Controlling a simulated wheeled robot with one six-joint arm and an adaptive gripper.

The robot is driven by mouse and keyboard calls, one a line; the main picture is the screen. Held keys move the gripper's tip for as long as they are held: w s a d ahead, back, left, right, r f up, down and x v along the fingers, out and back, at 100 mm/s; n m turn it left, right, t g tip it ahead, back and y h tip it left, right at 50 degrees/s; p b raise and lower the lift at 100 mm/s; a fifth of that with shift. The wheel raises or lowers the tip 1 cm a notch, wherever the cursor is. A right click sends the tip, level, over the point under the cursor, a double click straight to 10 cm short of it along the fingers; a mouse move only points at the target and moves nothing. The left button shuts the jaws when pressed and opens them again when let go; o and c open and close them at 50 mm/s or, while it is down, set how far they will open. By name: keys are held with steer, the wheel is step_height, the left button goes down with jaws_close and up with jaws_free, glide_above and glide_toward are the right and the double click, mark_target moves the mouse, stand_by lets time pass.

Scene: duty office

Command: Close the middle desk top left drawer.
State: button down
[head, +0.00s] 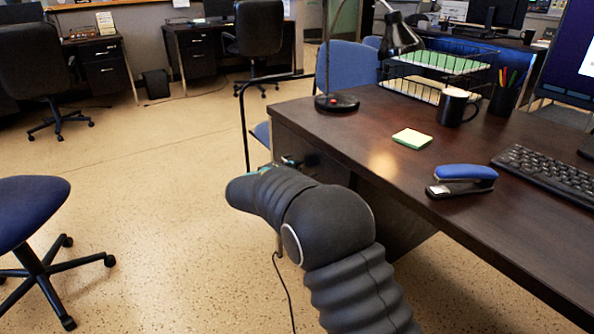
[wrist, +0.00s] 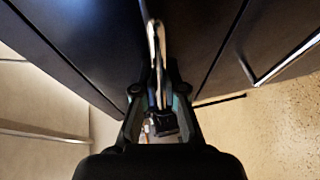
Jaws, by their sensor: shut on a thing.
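The middle desk (head: 372,135) stands at the right in the head view, with dark drawer fronts on its near left end. My arm hides most of these fronts in the head view. In the wrist view a dark drawer front (wrist: 196,35) fills the top middle, with a pale metal handle (wrist: 156,45) seen nearly end-on. My gripper (wrist: 157,88) is shut on this handle, its fingers on either side of it. My wrist covers the gripper in the head view. How far the drawer stands out cannot be told.
Another handle (wrist: 285,65) shows on the neighbouring front in the wrist view. A lamp (head: 337,102), sticky notes (head: 412,138), a stapler (head: 461,181) and a mug (head: 455,107) stand on the desk. A blue chair (head: 30,215) is at left. Open floor lies between.

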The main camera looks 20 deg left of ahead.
steer(key=c, duration=1.5)
jaws_free()
steer(key=shift+w+d, duration=0.15)
steer(key=shift+w, duration=0.05)
steer(key=v, duration=1.2)
